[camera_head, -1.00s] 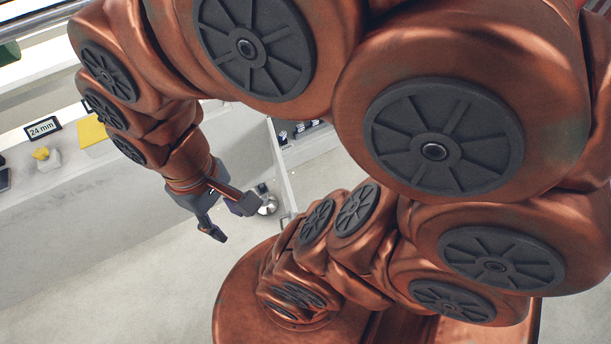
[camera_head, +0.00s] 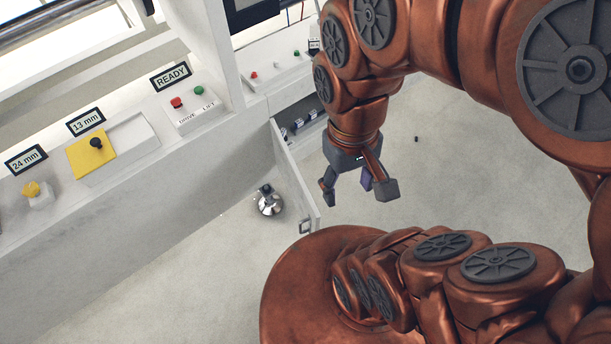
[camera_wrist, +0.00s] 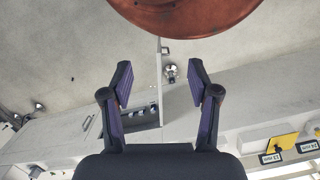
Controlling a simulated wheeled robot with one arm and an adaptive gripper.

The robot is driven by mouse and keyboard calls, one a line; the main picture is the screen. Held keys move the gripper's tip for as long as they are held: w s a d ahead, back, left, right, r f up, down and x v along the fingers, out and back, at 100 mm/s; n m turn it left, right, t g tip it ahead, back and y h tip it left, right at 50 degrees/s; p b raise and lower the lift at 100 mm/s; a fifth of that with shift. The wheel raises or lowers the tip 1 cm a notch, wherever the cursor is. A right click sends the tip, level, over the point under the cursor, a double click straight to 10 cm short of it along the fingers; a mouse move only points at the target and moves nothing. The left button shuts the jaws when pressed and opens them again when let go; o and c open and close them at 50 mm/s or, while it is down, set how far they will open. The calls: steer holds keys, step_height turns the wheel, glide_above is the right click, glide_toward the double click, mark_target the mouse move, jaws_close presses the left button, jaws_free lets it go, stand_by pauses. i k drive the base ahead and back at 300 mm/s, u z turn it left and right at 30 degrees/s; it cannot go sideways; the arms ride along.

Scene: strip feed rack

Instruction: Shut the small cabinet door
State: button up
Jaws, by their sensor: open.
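The small cabinet door (camera_head: 293,176) stands open, a narrow white panel swung out from the cabinet, with a handle (camera_head: 306,226) near its free end. My gripper (camera_head: 358,197) is open and empty, to the right of the door in the head view, with a gap between them in the picture. In the wrist view the door (camera_wrist: 159,82) is seen nearly edge-on between the fingers of my gripper (camera_wrist: 160,76), with its handle (camera_wrist: 165,50) beyond the fingertips. I cannot tell the depth between them. The cabinet's open compartment (camera_wrist: 145,127) shows beside the left finger.
A shiny round object (camera_head: 269,204) is on the floor left of the door. The long white bench (camera_head: 150,215) carries a yellow plate (camera_head: 91,153) and a button box (camera_head: 192,110). Several small dark items sit inside the cabinet. Floor right of my gripper looks mostly clear.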

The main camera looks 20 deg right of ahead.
mark_target(308, 213)
steer(key=u, duration=0.5)
steer(key=k, duration=1.2)
steer(key=u, duration=0.65)
steer(key=i, duration=0.8)
steer(key=u, duration=0.45)
